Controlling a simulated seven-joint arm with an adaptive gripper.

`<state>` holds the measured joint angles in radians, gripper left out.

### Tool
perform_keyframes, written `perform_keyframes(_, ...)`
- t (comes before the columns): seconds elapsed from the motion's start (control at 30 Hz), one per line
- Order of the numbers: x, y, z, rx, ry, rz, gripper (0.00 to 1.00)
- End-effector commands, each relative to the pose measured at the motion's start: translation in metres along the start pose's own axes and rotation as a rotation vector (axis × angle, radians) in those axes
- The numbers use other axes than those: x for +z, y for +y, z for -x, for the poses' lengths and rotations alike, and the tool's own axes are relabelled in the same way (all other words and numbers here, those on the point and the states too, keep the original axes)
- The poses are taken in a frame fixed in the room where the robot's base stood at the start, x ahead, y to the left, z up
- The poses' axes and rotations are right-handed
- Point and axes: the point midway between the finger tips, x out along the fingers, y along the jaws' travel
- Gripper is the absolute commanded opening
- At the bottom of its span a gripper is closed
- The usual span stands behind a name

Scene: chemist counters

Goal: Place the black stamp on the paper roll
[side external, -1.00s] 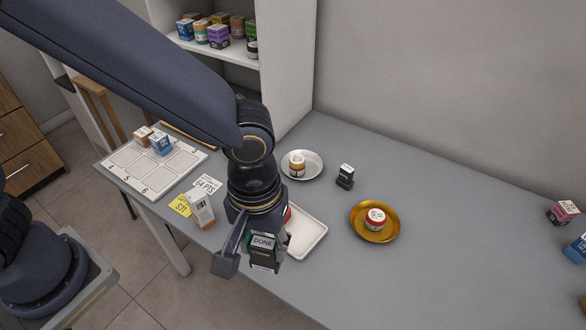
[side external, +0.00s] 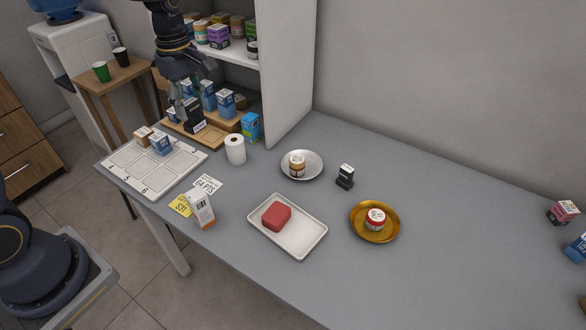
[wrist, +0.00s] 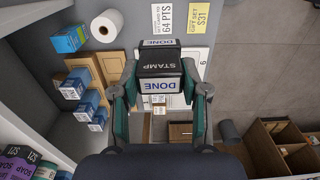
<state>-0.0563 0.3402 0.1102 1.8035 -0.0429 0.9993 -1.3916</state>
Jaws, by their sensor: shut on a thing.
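My gripper (side external: 182,102) is shut on the black stamp (side external: 194,117) and holds it above the wooden trays at the back left. In the wrist view the stamp (wrist: 159,65) is between the two fingers (wrist: 159,80), with "STAMP" and "DONE" labels showing. The white paper roll (side external: 235,150) stands upright on the counter, to the right of and below the stamp in the side view. The roll (wrist: 107,25) shows at the upper left of the wrist view. The stamp and the roll are apart, and the roll's top is bare.
Blue boxes (side external: 226,103) stand on the wooden trays (side external: 213,132) beside the shelf. A light-blue box (side external: 251,126) stands behind the roll. A white grid board (side external: 155,178) lies left of it. A white tray (side external: 307,238) holds a red block. A small black item (side external: 345,177) stands farther right.

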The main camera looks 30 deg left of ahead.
Motion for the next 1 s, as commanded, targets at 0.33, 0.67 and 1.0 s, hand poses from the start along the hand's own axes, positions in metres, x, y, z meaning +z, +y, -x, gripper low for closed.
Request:
perform_keyframes(0.33,-0.009,0.086,-0.052,-0.005,-0.001,-0.002,0.1)
perform_keyframes(0.67,-0.011,0.116,-0.087,-0.001,0.0,-0.003,0.1)
perform_keyframes(1.0,-0.012,0.12,-0.123,0.0,-0.001,-0.003,0.1)
